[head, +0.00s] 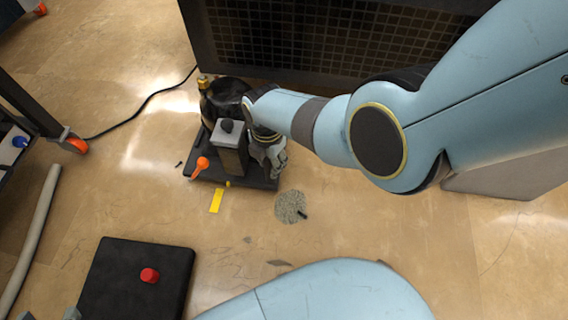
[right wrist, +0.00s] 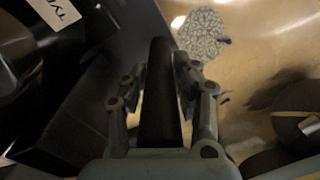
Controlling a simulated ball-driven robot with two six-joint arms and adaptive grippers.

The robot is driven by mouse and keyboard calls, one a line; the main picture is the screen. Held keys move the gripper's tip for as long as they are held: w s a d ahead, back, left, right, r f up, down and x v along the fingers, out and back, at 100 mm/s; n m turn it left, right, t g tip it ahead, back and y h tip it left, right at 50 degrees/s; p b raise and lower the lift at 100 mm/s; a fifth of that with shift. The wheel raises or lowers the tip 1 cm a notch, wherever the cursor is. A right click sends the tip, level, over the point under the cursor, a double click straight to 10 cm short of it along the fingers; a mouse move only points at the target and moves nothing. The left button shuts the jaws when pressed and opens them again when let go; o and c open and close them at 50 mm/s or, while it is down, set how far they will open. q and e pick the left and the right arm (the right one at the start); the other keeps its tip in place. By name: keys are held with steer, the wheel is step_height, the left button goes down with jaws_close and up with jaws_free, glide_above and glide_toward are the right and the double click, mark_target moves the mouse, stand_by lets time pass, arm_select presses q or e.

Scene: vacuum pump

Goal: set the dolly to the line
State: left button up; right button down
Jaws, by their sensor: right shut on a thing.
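The dolly (head: 263,184) is a low black platform on the floor, carrying a dark round pump (head: 222,98) and a grey box-shaped unit (head: 229,145). A yellow line (head: 216,201) lies on the floor just in front of the dolly's front edge. A small yellow mark (head: 228,184) sits at that edge, close to the line's near end. My right gripper (head: 272,157) is at the dolly's right side. In the right wrist view it is shut on a dark bar (right wrist: 159,85), which looks like the dolly's handle. My left gripper cannot be made out clearly.
An orange-handled part (head: 199,167) stands at the dolly's front left corner. A grey speckled patch (head: 290,206) lies right of the line. A black box with a red button (head: 149,275) is in front. A dark grille cabinet (head: 300,40) stands behind; a black cable (head: 140,107) runs left.

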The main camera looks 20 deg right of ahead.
arm_select(q)
steer(key=shift+s+a+f+t+b, duration=0.15)
steer(key=shift+s+t+b, duration=0.2)
steer(key=shift+t, duration=0.25)
arm_select(e)
steer(key=shift+w+a, duration=0.45)
steer(key=shift+a, duration=0.25)
steer(key=shift+w+a, duration=0.45)
steer(key=shift+a, duration=0.25)
steer(key=c, duration=1)
jaws_free()
